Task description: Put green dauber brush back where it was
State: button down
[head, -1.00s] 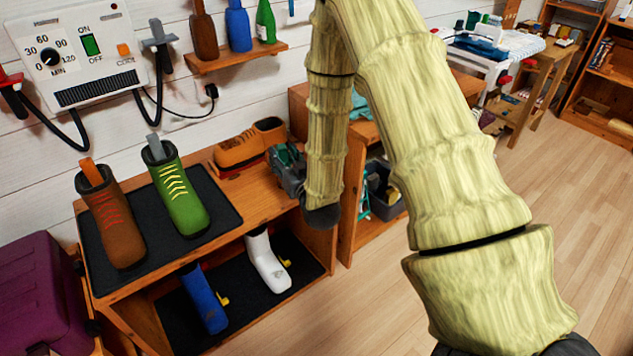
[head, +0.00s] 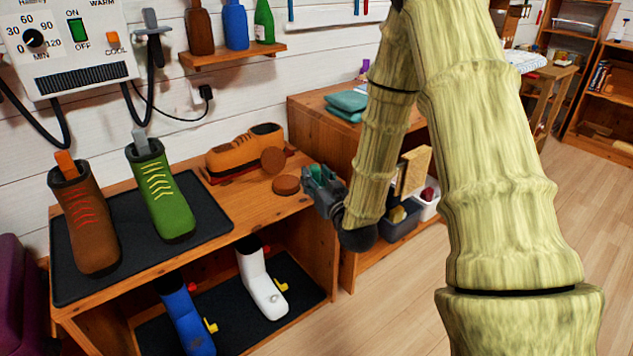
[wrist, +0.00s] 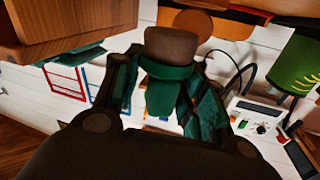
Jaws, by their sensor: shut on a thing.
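My gripper (head: 318,186) is over the right end of the wooden bench top (head: 262,204), beside two brown discs. It is shut on the green dauber brush (wrist: 165,72), which shows between the fingers in the wrist view with a green collar and a thick brown head pointing away from my wrist. In the head view the brush is hidden or cannot be told from the gripper. The place where the brush was before cannot be told from these frames.
Two brown discs (head: 286,185) sit by an orange-brown shoe (head: 243,152). Green (head: 163,190) and brown (head: 88,220) boots stand on a black mat (head: 215,210). A bottle shelf (head: 232,56) hangs above. A taller cabinet (head: 312,110) with folded teal cloth (head: 346,104) stands right of the bench.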

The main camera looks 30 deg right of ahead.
jog(key=w+d, duration=0.3)
jog(key=w, duration=0.1)
jog(key=w+d+f+b, duration=0.1)
jog(key=w+d, duration=0.2)
jog(key=w, duration=0.1)
jog(key=w+d, duration=0.3)
jog(key=w, duration=0.2)
jog(key=shift+f+b, duration=0.25)
jog(key=shift+b, duration=0.1)
jog(key=shift+f+b, duration=0.4)
jog(key=shift+f, duration=1.3)
jog(key=shift+f, duration=0.2)
jog(key=c, duration=0.8)
grip_release()
jog(key=shift+r, duration=0.1)
